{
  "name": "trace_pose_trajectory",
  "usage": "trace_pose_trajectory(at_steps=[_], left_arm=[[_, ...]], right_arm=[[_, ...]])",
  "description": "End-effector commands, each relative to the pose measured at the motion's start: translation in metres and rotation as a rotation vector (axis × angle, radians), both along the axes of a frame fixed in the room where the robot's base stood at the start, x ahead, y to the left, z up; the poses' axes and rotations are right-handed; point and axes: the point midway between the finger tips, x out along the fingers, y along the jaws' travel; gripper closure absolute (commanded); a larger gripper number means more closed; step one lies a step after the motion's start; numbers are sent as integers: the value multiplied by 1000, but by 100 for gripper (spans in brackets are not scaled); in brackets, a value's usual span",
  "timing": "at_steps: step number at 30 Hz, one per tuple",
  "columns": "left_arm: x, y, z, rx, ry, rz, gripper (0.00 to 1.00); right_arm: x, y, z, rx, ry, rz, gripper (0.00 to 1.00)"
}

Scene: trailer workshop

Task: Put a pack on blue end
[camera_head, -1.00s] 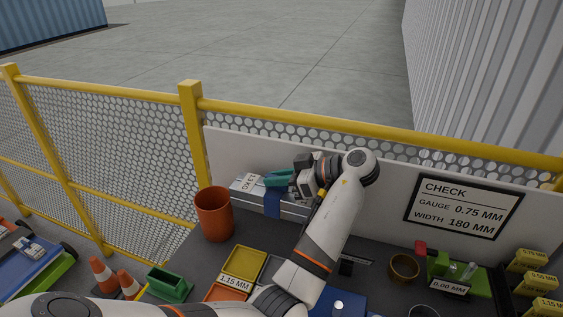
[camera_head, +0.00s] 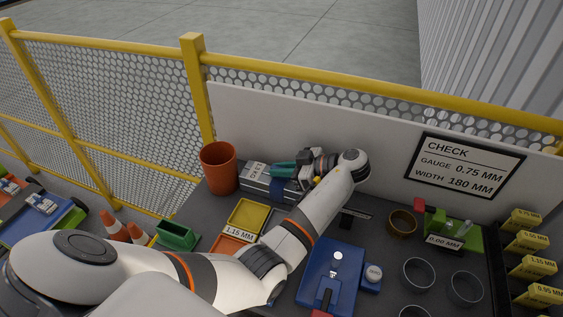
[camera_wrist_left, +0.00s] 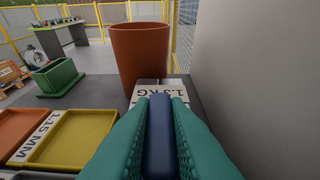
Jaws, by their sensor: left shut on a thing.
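A grey pack (camera_head: 254,185) with a white label lies at the back left of the bench, against the white backboard. In the left wrist view its label (camera_wrist_left: 163,89) reads 1.3 KG. My left gripper (camera_head: 280,170) has teal fingers and is over the pack's right part. In the left wrist view the fingers (camera_wrist_left: 160,98) are shut on a dark blue upright part (camera_wrist_left: 160,140). A blue patch (camera_head: 278,188) shows under the gripper in the head view; I cannot tell how it joins the pack. My right gripper is not in view.
An orange pot (camera_head: 219,168) stands just left of the pack. Yellow tray (camera_head: 246,216), green bin (camera_head: 177,236) and blue fixture (camera_head: 333,275) are nearer. A blue-topped cart (camera_head: 38,222) and cones (camera_head: 112,224) stand left of the bench. Round cups (camera_head: 418,273) and a gauge sign (camera_head: 465,166) are right.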

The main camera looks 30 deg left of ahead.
Motion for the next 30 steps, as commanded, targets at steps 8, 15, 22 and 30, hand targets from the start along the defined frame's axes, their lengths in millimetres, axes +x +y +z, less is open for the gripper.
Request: trace_pose_trajectory(at_steps=[8,15,22,30], left_arm=[[1,0,1,5,-7,0,100],[0,0,-1,0,0,0,64],[0,0,2,0,0,0,64],[9,-37,17,-4,0,-2,64]], right_arm=[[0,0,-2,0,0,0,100],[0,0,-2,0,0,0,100],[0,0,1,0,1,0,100],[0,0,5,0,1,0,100]])
